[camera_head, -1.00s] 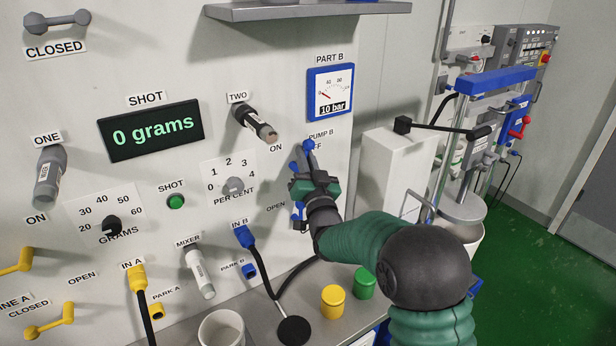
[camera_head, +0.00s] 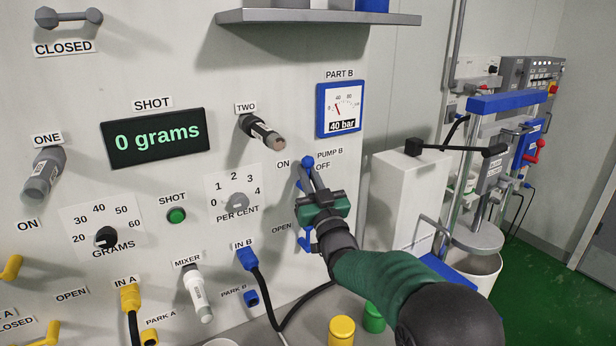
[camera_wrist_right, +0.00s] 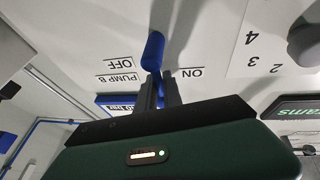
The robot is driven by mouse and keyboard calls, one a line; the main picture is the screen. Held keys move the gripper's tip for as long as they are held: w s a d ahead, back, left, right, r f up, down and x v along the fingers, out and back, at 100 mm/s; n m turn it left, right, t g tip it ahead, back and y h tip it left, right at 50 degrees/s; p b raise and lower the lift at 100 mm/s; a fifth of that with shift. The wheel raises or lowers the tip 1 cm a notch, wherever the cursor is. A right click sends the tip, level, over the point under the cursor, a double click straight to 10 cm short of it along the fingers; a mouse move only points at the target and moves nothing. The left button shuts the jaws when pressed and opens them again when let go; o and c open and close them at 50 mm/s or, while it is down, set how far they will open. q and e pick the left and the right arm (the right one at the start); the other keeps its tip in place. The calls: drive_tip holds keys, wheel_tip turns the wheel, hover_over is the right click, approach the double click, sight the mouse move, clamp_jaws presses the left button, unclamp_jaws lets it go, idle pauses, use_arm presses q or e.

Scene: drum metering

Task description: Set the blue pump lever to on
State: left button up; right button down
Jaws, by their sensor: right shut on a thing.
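My right gripper (camera_head: 313,181) is shut on the lever, with the blue end sticking out past the fingertips. In the right wrist view the lever (camera_wrist_right: 153,52) rises from between the fingers (camera_wrist_right: 159,88), with OFF to its left and ON to its right, seen upside down. The lever's lower part is hidden by the gripper. My left gripper is not in view.
A blue-framed gauge (camera_head: 339,110) above reads 40 bar. Another blue handle (camera_head: 305,240) by an OPEN label is partly hidden below my gripper. The IN B blue connector (camera_head: 246,258) and its black hose are lower left. A white box (camera_head: 408,205) stands at right.

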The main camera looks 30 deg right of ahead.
drive_tip(key=shift+f, duration=0.4)
drive_tip(key=c, duration=1.5)
unclamp_jaws()
drive_tip(key=shift+r, duration=0.25)
drive_tip(key=b+v, duration=0.3)
drive_tip(key=v, duration=1.4)
drive_tip(key=shift+w, duration=0.2)
